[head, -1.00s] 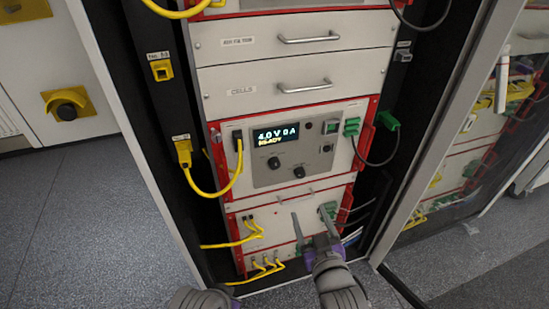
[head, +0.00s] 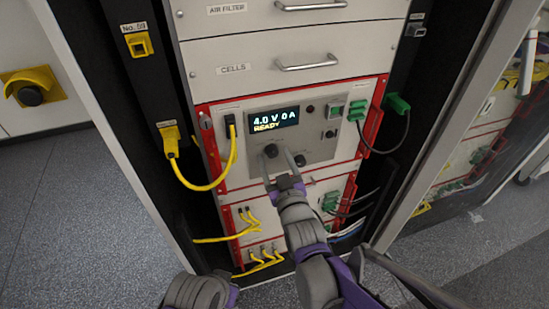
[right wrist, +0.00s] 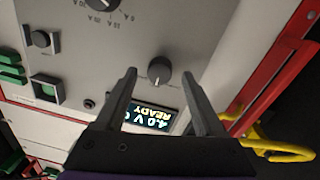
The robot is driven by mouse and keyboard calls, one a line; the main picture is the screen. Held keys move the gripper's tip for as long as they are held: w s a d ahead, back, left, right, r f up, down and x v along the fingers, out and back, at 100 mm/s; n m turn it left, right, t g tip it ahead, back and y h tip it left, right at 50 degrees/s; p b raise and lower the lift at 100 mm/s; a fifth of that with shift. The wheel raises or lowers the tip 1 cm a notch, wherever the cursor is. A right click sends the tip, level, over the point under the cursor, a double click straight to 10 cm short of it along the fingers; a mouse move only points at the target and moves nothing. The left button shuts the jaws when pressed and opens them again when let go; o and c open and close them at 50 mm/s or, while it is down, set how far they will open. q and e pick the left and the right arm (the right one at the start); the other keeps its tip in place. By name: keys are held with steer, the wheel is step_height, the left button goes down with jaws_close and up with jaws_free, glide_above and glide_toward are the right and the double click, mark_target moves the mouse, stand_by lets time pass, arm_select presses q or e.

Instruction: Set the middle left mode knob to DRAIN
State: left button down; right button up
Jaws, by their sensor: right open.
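The left mode knob (head: 270,150) is a dark round knob on the grey panel (head: 240,178), below the lit display (head: 274,119), which reads 4.0 V 0 A READY. My right gripper (head: 277,157) is open in front of this knob. In the right wrist view, which is turned upside down, the knob (right wrist: 159,70) shows between the tips of the open gripper (right wrist: 159,73), with a gap on each side. A pale mark shows on the knob, but I cannot read its setting labels. My left gripper is out of view.
A second dark knob (head: 299,160) sits close to the right of the gripper. A yellow cable (head: 232,165) hangs at the panel's left and a green plug with a black cable (head: 398,103) at its right. Drawers with metal handles (head: 307,67) lie above.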

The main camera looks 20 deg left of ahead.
steer(key=shift+w+a, duration=0.25)
steer(key=shift+w, duration=0.15)
steer(key=shift+c, duration=0.3)
jaws_close()
steer(key=m+b, duration=0.1)
steer(key=m, duration=0.2)
steer(key=shift+f+m+b, duration=0.1)
steer(key=shift+m+b, duration=1.6)
steer(key=shift+m, duration=0.7)
